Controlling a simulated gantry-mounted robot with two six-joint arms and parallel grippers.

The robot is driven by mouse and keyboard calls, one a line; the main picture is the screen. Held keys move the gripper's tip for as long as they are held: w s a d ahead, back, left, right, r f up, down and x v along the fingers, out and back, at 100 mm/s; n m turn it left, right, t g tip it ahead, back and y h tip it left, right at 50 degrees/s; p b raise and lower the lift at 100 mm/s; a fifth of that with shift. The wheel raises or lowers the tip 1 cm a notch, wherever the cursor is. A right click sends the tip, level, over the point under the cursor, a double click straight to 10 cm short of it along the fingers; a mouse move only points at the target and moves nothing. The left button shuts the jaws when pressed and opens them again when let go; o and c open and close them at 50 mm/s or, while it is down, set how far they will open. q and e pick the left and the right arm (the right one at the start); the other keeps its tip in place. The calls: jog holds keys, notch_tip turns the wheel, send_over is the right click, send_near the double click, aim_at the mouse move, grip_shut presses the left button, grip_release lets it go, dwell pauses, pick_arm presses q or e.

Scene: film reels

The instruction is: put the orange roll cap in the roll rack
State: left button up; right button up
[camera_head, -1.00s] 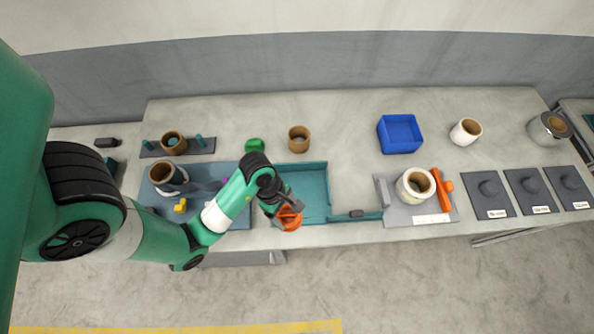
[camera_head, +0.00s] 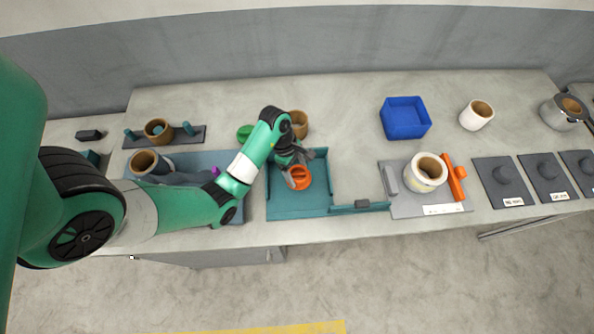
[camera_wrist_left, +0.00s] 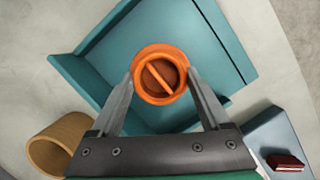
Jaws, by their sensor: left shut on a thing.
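The orange roll cap (camera_head: 299,178) is round, with a raised bar across its top in the left wrist view (camera_wrist_left: 160,75). My left gripper (camera_head: 297,171) is shut on it, with one finger on each side of the cap in the left wrist view (camera_wrist_left: 160,80). The cap is over the shallow teal tray (camera_head: 290,207); I cannot tell whether it touches the tray floor. A grey rack with teal pegs (camera_head: 191,139) stands at the back left with a brown roll (camera_head: 158,131) on it. I cannot tell which of these is the roll rack. My right gripper is not in view.
A brown roll (camera_head: 300,122) and a green cap (camera_head: 245,132) stand behind the tray. A blue bin (camera_head: 405,119) and a grey stand (camera_head: 400,205) with a cream roll (camera_head: 426,172) are to the right. The table between tray and bin is clear.

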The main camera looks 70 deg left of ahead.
aim_at(296, 172)
pick_arm(q)
jog(key=shift+f+b, duration=0.3)
jog(key=shift+f, duration=1)
jog(key=o, duration=1.2)
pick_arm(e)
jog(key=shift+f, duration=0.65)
pick_arm(q)
jog(key=shift+r+p, duration=0.3)
jog(key=p+v, duration=0.2)
jog(key=v, duration=0.3)
jog(key=shift+r, duration=0.15)
jog(key=p+v, duration=0.5)
jog(key=shift+d+r, duration=0.1)
jog(key=shift+r, duration=0.1)
jog(key=shift+s+r+p, duration=0.2)
jog(key=shift+r+p, duration=0.25)
jog(key=shift+p, duration=0.05)
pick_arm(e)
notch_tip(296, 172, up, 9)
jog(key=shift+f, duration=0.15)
